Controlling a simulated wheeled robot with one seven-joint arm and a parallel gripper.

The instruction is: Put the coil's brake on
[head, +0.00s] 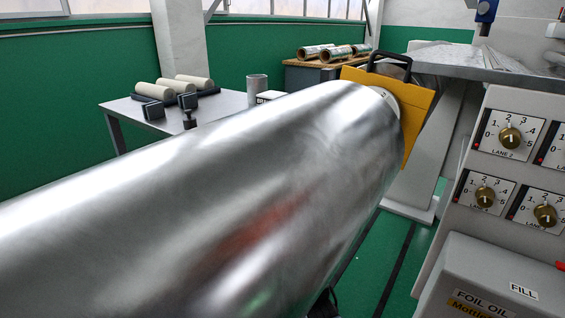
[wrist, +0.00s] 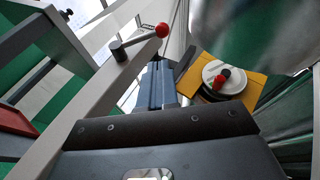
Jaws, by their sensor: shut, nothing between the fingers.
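The coil (head: 230,190) is a large shiny foil roll that fills much of the head view; its blurred surface also shows at the top right of the wrist view (wrist: 260,25). A lever with a red ball end (wrist: 162,30) sits on a pale frame bar in the wrist view. A white round hub (wrist: 215,70) with a red and black knob stands before a yellow plate (wrist: 262,85) at the coil's end. Which of these is the brake is not marked. My gripper (wrist: 161,66) is shut and empty, below the red-ball lever in the picture and apart from it.
A yellow plate with a black handle (head: 418,105) stands at the coil's far end. A grey panel with dials (head: 509,138) and a foil oil box (head: 500,280) are at right. A side table (head: 215,105) with rolls stands at left. Green floor shows between coil and panel.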

